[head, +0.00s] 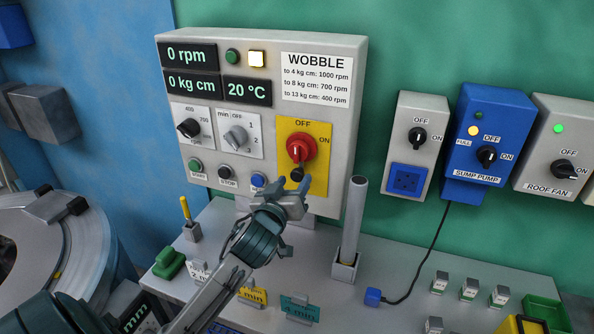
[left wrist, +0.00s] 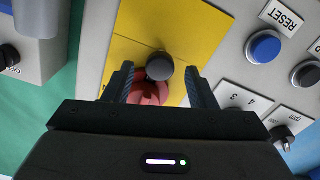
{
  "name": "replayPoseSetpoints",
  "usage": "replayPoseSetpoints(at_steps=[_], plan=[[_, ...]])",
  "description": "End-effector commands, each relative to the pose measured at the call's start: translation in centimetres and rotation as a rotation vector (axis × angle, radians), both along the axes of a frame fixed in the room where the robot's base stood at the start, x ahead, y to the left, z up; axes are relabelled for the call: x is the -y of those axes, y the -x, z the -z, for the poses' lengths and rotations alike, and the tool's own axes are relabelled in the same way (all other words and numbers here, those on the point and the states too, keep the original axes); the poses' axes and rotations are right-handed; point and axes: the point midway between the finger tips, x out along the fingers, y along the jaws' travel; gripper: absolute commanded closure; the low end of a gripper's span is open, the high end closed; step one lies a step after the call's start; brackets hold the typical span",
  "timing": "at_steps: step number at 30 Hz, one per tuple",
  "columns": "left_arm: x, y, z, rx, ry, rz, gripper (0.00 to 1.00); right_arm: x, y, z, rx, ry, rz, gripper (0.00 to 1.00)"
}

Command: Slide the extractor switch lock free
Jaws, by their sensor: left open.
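The extractor switch is a red rotary knob (head: 301,148) on a yellow plate (head: 320,182) marked OFF and ON, on the grey control panel. A small dark round knob (head: 297,174), seemingly the lock, sits just below the red knob. My left gripper (head: 280,192) is open just in front of the plate's lower part. In the left wrist view the dark knob (left wrist: 160,66) lies between the two open fingers, with gaps on both sides, and the red knob (left wrist: 148,93) shows partly behind it. Contact cannot be told. My right gripper is not in view.
A grey upright tube (head: 353,220) stands right of my left gripper. Start, stop and blue reset buttons (head: 258,180) are left of the yellow plate. Sump pump (head: 487,140) and roof fan boxes hang further right. Small tags and a green block (head: 169,262) stand on the ledge.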

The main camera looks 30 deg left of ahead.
Motion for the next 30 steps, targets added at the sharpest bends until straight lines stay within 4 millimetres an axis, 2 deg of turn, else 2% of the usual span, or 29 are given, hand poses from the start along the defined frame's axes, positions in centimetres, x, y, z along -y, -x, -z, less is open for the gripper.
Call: replayPoseSetpoints(at_steps=[3,6,17,20,25,30], plan=[[-0.4,-1.8,-0.2,-0.001,0.001,-0.001,0.49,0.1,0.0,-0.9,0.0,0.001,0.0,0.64],[-0.6,-2.7,-0.1,0.0,0.001,0.0,0.49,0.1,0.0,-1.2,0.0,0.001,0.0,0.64],[-0.8,-3.3,0.1,-0.001,0.0,0.0,0.49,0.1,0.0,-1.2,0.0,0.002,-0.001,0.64],[-0.8,-3.2,0.1,-0.001,0.0,0.0,0.65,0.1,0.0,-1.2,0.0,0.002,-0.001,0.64],[-0.8,-3.2,0.1,-0.001,-0.001,0.0,0.98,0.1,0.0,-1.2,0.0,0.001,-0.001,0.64],[-0.8,-3.2,0.3,-0.001,-0.001,0.0,1.0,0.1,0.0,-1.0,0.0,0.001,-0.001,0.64]])
